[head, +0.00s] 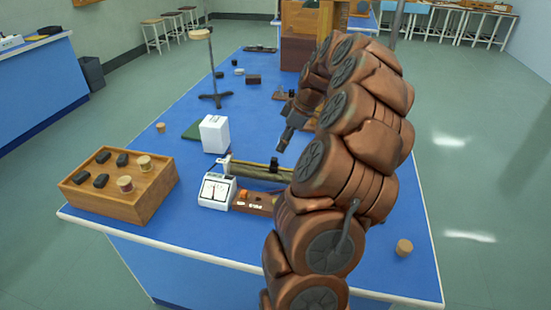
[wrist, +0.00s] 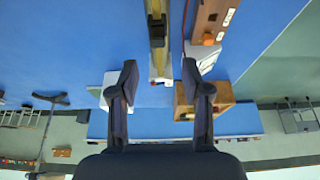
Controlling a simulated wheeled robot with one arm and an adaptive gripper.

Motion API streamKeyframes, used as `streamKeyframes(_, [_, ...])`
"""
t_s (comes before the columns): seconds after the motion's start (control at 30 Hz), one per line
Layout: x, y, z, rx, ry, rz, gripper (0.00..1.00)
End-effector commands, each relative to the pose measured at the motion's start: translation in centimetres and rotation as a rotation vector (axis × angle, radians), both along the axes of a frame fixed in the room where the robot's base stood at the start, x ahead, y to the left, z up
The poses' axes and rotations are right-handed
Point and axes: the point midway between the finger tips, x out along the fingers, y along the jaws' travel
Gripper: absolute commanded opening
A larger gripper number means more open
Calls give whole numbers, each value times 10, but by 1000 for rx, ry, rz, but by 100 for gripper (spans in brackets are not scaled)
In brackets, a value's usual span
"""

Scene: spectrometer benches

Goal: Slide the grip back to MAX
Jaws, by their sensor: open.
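A long rheostat-like device (head: 240,169) lies on the blue bench, with a dark tube and pale end plate. A small black grip (head: 274,162) sits on its top rail, toward the right part that shows. My arm hides the device's right end. In the wrist view the device (wrist: 158,66) runs down between my fingers, and the dark grip (wrist: 157,28) is near the top. My gripper (head: 282,143) is open and empty, above and behind the device; it also shows in the wrist view (wrist: 160,78). No MAX marking is legible.
A white meter (head: 216,190) and a wooden block with an orange knob (head: 252,203) stand in front of the device. A white box (head: 214,134) stands behind it. A wooden tray (head: 120,203) holds dark blocks and cylinders at the left. A stand (head: 214,99) rises farther back.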

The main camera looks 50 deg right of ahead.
Motion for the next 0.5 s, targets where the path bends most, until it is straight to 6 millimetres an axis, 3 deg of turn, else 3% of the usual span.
streamKeyframes(0.27, [3,-2,-15,0,2,1,48])
streamKeyframes(0.5, [14,5,-45,1,4,1,48])
